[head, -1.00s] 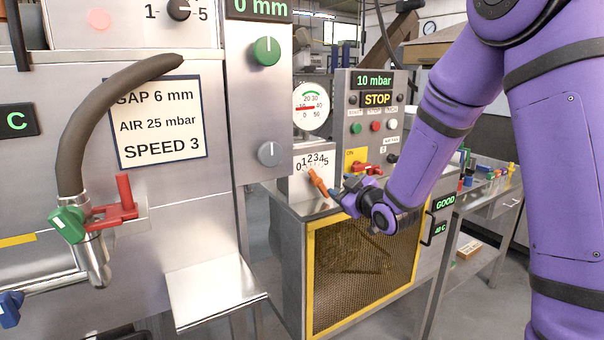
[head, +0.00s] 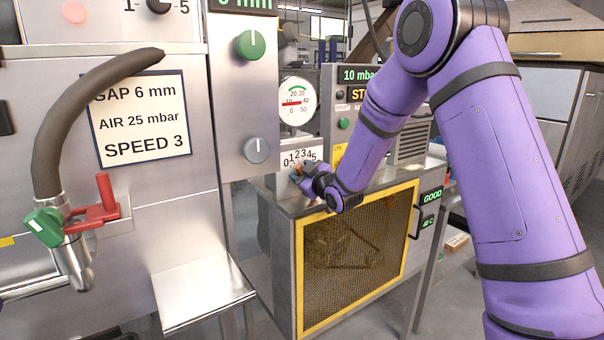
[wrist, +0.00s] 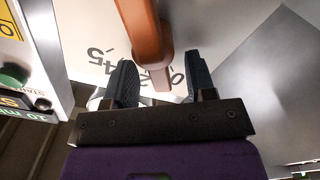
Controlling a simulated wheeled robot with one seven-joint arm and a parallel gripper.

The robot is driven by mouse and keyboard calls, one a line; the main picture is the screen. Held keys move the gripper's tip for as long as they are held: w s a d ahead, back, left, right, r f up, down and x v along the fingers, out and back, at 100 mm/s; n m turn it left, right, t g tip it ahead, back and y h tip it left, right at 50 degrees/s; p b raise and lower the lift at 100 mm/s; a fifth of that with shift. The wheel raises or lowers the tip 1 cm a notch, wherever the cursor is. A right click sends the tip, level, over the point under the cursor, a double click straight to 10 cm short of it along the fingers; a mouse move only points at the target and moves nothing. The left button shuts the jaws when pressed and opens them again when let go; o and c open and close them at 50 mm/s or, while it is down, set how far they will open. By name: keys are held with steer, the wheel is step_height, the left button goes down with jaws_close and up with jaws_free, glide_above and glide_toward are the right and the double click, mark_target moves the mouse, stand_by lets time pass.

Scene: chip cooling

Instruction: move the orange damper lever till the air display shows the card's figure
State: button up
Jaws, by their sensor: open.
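The orange damper lever (wrist: 148,35) reaches down from the top of the wrist view, in front of the number scale. Its lower end lies between the two dark fingers of my gripper (wrist: 160,78), which are open with a gap on each side. In the head view my gripper (head: 303,176) is at the scale plate (head: 300,156) and hides most of the lever. The air display (head: 357,75) reads 10, its right end hidden by my arm. The card (head: 138,118) reads AIR 25 mbar, with GAP 6 mm and SPEED 3.
A round gauge (head: 297,103) with a red needle near 10 stands above the scale. A mesh-fronted box (head: 352,245) with a yellow frame is below. A red handle (head: 106,195) and dark hose (head: 70,120) stand at the left. A steel shelf (head: 200,290) juts out low.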

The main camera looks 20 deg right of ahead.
steer(key=shift+w+a, duration=0.1)
steer(key=shift+w, duration=0.1)
steer(key=c, duration=0.9)
steer(key=shift+d+m, duration=0.25)
steer(key=shift+m, duration=0.65)
steer(key=shift+d+m, duration=0.2)
steer(key=shift+m, duration=0.7)
steer(key=shift+c, duration=0.2)
steer(key=o, duration=0.7)
steer(key=shift+o, duration=1.2)
steer(key=shift+w+r, duration=0.1)
